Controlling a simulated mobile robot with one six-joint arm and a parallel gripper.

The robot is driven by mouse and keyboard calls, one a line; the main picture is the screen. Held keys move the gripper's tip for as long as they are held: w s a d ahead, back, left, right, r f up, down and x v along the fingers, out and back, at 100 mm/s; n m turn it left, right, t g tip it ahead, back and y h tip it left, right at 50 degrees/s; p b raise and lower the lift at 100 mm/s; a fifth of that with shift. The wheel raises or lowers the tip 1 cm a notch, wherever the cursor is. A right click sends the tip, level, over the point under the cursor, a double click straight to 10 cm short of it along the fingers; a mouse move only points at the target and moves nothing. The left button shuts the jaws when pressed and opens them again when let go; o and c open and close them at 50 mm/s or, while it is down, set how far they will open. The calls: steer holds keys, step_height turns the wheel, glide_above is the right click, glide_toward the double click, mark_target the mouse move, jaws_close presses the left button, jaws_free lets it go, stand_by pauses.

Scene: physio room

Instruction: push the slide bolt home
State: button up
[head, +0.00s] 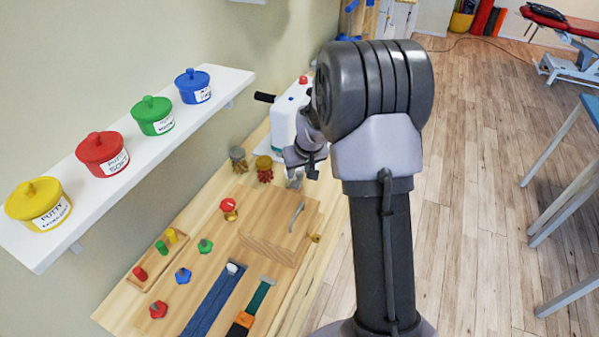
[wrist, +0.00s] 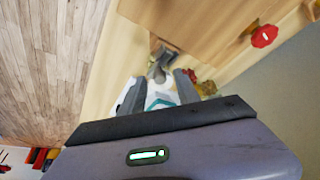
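A wooden board (head: 262,238) lies on the bench. A grey metal bar (head: 297,216), which looks like the slide bolt, sits on its top. A small brass-coloured fitting (head: 314,238) is at the board's right edge. My gripper (head: 294,180) is low over the bench beyond the board's far edge, apart from the bar; my arm hides part of it. In the wrist view my gripper's two fingers (wrist: 160,82) stand apart. A grey metal piece (wrist: 159,66) shows just ahead of them at the wood; I cannot tell whether it is the bolt or whether they touch it.
Two jars (head: 264,168) and a white device (head: 288,120) stand behind the board. Coloured knobs (head: 204,246), a peg tray (head: 158,255) and straps (head: 215,300) lie at left and front. A shelf (head: 130,155) with putty tubs overhangs the left. Open floor (head: 480,130) is at right.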

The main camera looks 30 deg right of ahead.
steer(key=shift+c, duration=0.2)
jaws_close()
stand_by(1.3)
